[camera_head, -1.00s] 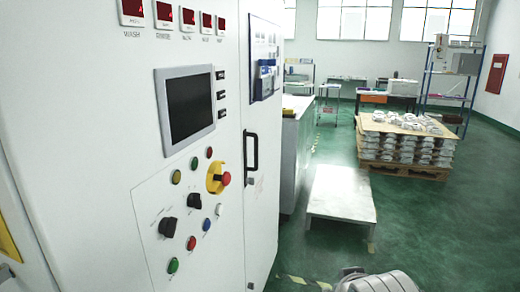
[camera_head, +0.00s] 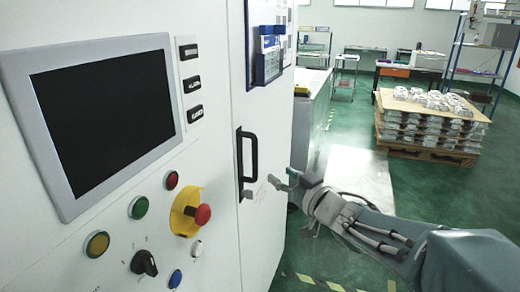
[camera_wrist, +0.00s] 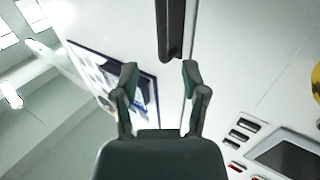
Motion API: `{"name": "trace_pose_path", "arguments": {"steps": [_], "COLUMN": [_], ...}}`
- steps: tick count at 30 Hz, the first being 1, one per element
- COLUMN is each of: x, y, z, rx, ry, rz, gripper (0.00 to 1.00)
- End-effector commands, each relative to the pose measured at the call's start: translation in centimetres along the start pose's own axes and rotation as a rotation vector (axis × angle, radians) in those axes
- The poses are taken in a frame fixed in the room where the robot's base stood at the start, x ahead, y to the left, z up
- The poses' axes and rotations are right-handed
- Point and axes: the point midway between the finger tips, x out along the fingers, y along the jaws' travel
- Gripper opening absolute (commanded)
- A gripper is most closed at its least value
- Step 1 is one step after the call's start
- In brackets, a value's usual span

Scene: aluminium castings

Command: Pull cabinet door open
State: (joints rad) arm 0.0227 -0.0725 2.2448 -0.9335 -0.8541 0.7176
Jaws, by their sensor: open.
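The white cabinet door (camera_head: 262,110) stands to the right of the control panel and looks closed. Its black vertical bar handle (camera_head: 252,158) is near the door's left edge. My gripper (camera_head: 279,182) is open, just right of the handle and near its lower part in the head view, apart from it. In the wrist view the handle (camera_wrist: 171,28) comes down from the top edge, ahead of and roughly between the two fingertips of my gripper (camera_wrist: 159,76). Nothing is between the fingers.
The control panel beside the door carries a screen (camera_head: 100,118), several buttons and a red emergency stop (camera_head: 202,214). A blue document holder (camera_head: 267,58) hangs on the door. Stacked castings on a pallet (camera_head: 430,153) stand at the back right. Green floor is free between.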

Motion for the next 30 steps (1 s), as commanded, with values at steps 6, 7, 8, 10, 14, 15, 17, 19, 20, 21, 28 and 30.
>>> {"name": "trace_pose_path", "arguments": {"steps": [6,7,8,10,14,15,17,19,20,21,28,30], "x": [2.0,2.5,3.1,4.4,6.9,7.6,8.5,9.5,9.8,10.1,10.9,10.9], "y": [-0.1,-0.2,-0.2,-0.2,-0.2,-0.1,-0.2,-0.1,-0.1,-0.1,-0.1,-0.1], "z": [0.1,0.1,0.1,0.1,0.1,0.1,0.1,0.1,0.1,0.1,0.0,0.0], "rx": [0.002,0.003,0.004,0.002,0.003,0.003,0.002,0.001,0.001,0.001,0.002,0.001], "ry": [0.001,0.001,0.001,0.001,0.000,0.001,0.001,0.001,0.001,0.001,0.001,0.001], "rz": [-0.011,-0.011,-0.010,-0.011,-0.010,-0.008,-0.009,-0.008,-0.008,-0.007,-0.006,-0.006], "gripper": [0.57,0.57,0.57,0.57,0.57,0.57,0.57,0.57,0.57,0.57,0.57,0.57]}}
